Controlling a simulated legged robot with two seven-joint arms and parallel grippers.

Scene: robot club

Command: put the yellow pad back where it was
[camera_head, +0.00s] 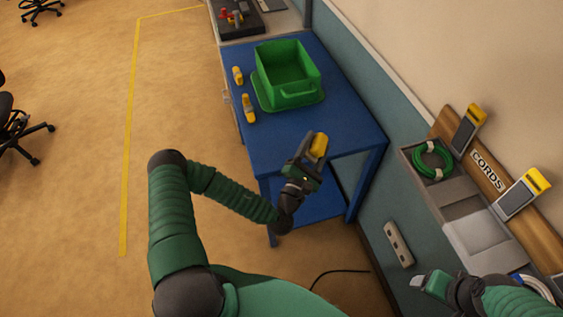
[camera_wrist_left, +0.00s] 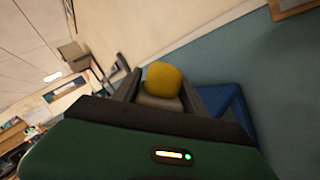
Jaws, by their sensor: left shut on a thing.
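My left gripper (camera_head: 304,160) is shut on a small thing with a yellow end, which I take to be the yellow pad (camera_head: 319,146). It is held above the front part of the blue table (camera_head: 338,128). In the left wrist view the yellow pad (camera_wrist_left: 163,79) sits between the two dark fingers, with a pale grey part below the yellow. Two similar yellow-and-grey things, one farther back (camera_head: 238,75) and one nearer (camera_head: 249,108), are on the table's left side. My right gripper (camera_head: 432,283) is at the lower right; its jaw opening is unclear.
A green bin (camera_head: 287,74) stands on the blue table. Trays on the right wall hold a green cord (camera_head: 432,160) and a white-blue cord; one compartment (camera_head: 478,232) looks empty. Two yellow-topped devices (camera_head: 469,130) are above. The table's front right is clear. Open floor lies left.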

